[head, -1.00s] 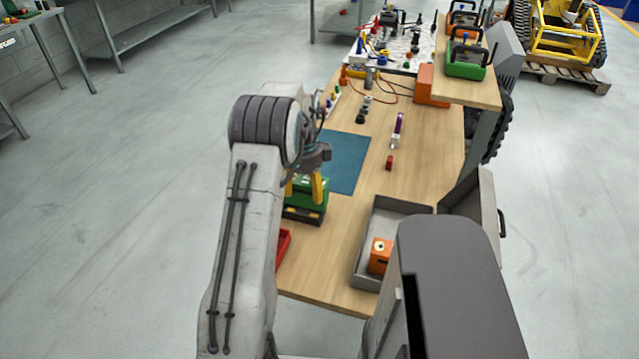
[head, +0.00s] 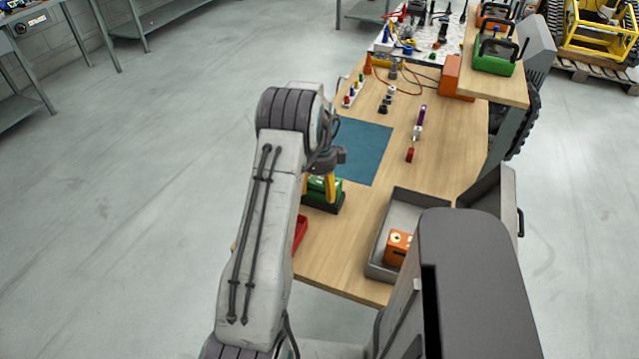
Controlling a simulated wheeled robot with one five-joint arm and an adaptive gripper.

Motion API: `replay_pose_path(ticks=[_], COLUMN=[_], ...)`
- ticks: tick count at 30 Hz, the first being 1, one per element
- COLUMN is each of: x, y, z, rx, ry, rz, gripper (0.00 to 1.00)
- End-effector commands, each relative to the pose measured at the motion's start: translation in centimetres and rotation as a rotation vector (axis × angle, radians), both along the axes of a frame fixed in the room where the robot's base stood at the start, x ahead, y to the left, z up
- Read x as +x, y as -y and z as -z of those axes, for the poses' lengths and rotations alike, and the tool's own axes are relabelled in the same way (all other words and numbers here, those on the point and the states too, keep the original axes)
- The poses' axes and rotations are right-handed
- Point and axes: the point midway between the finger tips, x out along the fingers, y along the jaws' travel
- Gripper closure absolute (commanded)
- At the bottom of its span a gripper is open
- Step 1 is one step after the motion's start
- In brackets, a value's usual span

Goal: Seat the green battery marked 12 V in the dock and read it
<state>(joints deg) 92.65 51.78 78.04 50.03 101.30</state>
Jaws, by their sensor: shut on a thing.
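A green battery (head: 317,184) sits in or on a dark dock (head: 326,206) at the left edge of the wooden bench. My arm hides much of the battery and the dock's left side. I cannot tell whether the battery is fully down in the dock. No 12 V mark or readout is legible. Another green battery (head: 492,66), with a dark handle, stands on the raised shelf at the back right.
A blue mat (head: 365,150) lies behind the dock. A red tray (head: 300,235) is beside my arm. A grey open box (head: 378,262) holds an orange block (head: 397,247). A screwdriver (head: 421,118) and a small red piece (head: 410,155) lie mid-bench.

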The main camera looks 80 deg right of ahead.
Motion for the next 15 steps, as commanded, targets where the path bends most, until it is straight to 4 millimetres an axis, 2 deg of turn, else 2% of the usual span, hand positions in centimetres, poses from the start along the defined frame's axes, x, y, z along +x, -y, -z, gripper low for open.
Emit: replay_pose_path(ticks=[11,12,15], x=[-0.01,0.0,-0.01], y=[0.17,0.0,0.0], z=[0.1,0.32,0.28], rx=[-0.006,0.0,0.0], ry=[0.0,0.0,0.0], rz=[0.0,0.0,0.0], gripper=[0.68,0.29,0.2])
